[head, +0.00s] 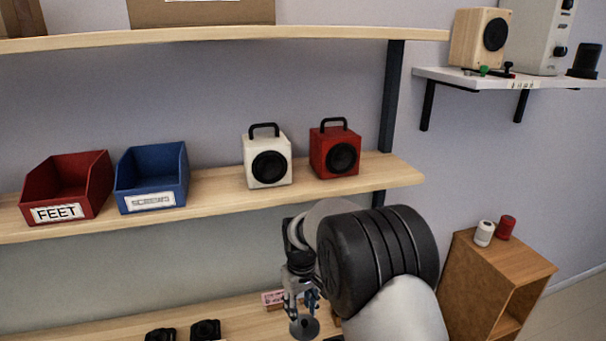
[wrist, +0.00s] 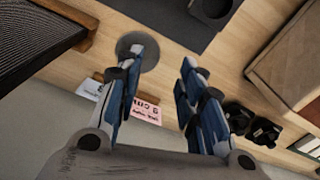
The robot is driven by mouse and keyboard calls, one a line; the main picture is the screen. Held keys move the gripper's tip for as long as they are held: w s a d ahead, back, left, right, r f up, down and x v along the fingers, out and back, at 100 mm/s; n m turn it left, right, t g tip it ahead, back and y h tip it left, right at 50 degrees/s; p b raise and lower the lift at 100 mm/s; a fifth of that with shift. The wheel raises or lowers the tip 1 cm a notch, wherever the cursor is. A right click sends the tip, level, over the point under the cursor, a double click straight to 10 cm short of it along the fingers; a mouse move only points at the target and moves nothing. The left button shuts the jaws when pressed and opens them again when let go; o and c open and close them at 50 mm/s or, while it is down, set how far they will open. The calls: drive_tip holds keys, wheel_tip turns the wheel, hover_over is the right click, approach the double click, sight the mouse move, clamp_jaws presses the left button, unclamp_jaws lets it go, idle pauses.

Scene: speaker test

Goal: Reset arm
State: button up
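My gripper (head: 303,300) hangs in front of the shelves, above the lower wooden surface, at the end of my arm at the bottom middle of the head view. In the wrist view my gripper (wrist: 162,58) shows two blue and grey fingers set well apart. Nothing is between them, so it is open and empty. A round grey disc (wrist: 148,58) lies beyond the left fingertip, partly hidden by it. The disc also shows below my gripper in the head view (head: 304,327). A pink label (wrist: 146,110) lies on the surface behind the fingers.
A white speaker (head: 267,161) and a red speaker (head: 335,153) stand on the middle shelf (head: 220,190). A red bin marked FEET (head: 66,188) and a blue bin (head: 151,178) stand to their left. A wooden cabinet (head: 500,270) stands right of my arm.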

drive_tip(key=s+d+r+m+t, duration=0.1)
drive_tip(key=s+d+r, duration=0.4)
drive_tip(key=r, duration=0.4)
drive_tip(key=s+d+r+m+t, duration=0.15)
drive_tip(key=s+d+r, duration=0.25)
drive_tip(key=s+r, duration=0.45)
drive_tip(key=s+d+r+m+t, duration=0.1)
drive_tip(key=s+d+r+m, duration=0.1)
drive_tip(key=s, duration=0.7)
drive_tip(key=s+d+r+m, duration=0.1)
drive_tip(key=s+d, duration=0.2)
drive_tip(key=s, duration=0.7)
drive_tip(key=shift+s+d+r+m+t, duration=0.2)
drive_tip(key=shift+d+r+m+t, duration=0.15)
